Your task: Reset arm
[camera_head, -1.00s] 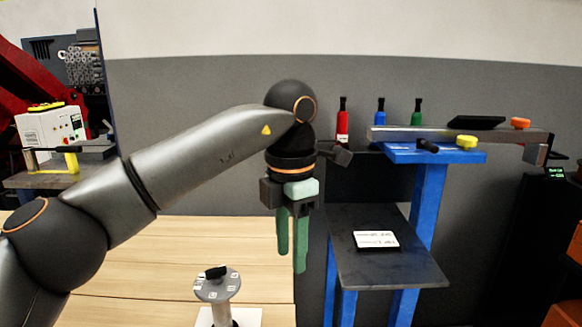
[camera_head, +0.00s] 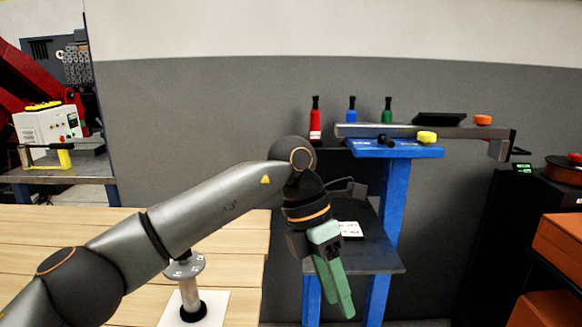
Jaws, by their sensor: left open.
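My left arm reaches in from the lower left. Its gripper (camera_head: 338,290), with green fingers, hangs tilted down to the right in front of the blue stand. It holds nothing that I can see, and the fingers overlap in this view. A positioner (camera_head: 190,290) with a round grey top plate stands on a white base on the wooden table. My left forearm covers part of its top, and the gripper is apart from it on the right. My right gripper does not show.
The blue stand (camera_head: 394,195) has a dark lower shelf (camera_head: 385,258) close behind the gripper. Red (camera_head: 315,122), blue (camera_head: 351,112) and green (camera_head: 387,112) bottles stand at the back. A metal bar (camera_head: 450,132) lies across its top. Orange boxes (camera_head: 560,245) fill the right side. The wooden table (camera_head: 70,225) is mostly bare.

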